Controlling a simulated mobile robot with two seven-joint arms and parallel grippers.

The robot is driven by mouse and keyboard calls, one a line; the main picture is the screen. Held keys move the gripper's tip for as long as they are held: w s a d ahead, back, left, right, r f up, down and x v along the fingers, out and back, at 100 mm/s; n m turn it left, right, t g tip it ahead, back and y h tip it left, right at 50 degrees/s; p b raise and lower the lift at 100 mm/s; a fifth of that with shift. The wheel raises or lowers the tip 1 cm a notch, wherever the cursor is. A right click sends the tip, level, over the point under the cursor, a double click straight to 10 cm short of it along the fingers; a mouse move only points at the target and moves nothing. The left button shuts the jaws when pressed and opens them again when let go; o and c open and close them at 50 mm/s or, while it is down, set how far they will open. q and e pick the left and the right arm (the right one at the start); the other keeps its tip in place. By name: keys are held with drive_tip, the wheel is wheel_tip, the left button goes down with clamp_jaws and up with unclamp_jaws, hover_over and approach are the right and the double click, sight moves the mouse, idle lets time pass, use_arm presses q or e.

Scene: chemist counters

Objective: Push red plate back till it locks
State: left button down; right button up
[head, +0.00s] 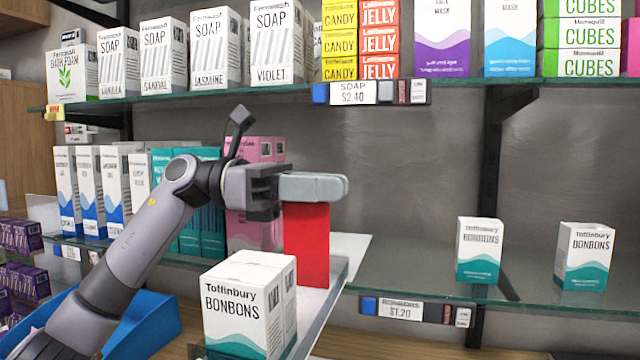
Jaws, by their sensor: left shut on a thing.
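The red plate (307,248) stands upright on a pale, narrow tray (322,312) at the shelf's front, left of centre. My left gripper (318,187) reaches in from the left, and its grey fingers are shut on the plate's top edge. The fingers hide that edge. A white and teal Bonbons box (248,308) stands on the tray in front of the plate. The plate's lower left part is partly hidden behind this box. Whether the plate is locked to the tray cannot be seen. My right gripper is not in view.
Two more Bonbons boxes (479,250) (584,256) stand apart on the glass shelf (405,275) at right. Pink boxes (254,232) and white boxes (112,190) stand at left. An upper shelf (480,85) with soap and candy boxes overhangs.

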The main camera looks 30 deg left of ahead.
use_arm(q)
drive_tip(key=c, duration=1.1)
unclamp_jaws()
drive_tip(key=shift+s, duration=0.1)
drive_tip(key=shift+a, duration=0.1)
drive_tip(key=shift+b+v, duration=0.6)
drive_tip(key=shift+v, duration=2.85)
